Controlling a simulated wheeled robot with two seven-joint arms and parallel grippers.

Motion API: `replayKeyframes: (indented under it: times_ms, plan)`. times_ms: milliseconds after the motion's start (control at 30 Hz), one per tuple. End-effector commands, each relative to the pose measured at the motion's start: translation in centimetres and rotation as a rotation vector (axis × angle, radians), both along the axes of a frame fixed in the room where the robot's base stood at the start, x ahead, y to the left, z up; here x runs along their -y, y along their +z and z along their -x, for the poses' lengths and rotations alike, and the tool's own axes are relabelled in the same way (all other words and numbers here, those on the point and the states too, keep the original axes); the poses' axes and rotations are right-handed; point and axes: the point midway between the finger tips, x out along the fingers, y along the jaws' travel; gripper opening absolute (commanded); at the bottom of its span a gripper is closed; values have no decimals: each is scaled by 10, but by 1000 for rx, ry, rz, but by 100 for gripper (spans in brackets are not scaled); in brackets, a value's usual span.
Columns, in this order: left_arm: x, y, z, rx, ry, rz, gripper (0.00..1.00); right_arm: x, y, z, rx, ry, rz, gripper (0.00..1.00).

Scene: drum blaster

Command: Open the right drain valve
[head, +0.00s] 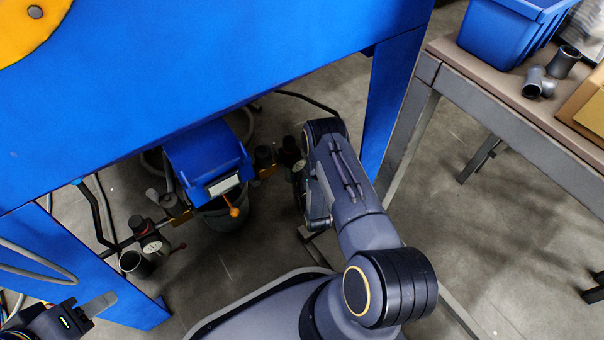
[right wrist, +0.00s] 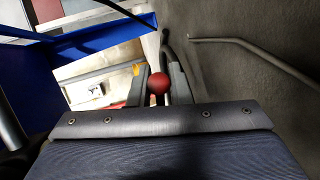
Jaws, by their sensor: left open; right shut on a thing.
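A red ball knob (right wrist: 158,84) shows in the right wrist view between the two fingers of my right gripper (right wrist: 163,90), which is shut on it. The valve body behind the knob cannot be made out. In the head view my right arm reaches down under the blue machine, near the right end of the pipe assembly. The arm hides the right gripper and the red knob there. My left gripper (head: 88,314) is open and empty at the lower left of the head view, apart from the pipes.
A blue box (head: 207,160) with an orange ball lever (head: 234,211) sits above a dark bucket (head: 225,219). A left gauge (head: 152,245) and blue machine legs (head: 395,95) flank the space. A workbench (head: 470,78) with a blue bin (head: 508,30) stands right.

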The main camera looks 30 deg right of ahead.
Motion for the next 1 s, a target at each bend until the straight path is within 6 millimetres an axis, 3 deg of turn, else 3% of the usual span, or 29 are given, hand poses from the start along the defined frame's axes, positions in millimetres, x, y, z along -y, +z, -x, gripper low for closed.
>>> replayKeyframes:
  times_ms: [1000]
  plan:
    - [0, 0, 0, 0, 0, 0, 46, -27, -33, 4, -75, -1, -930, 0]
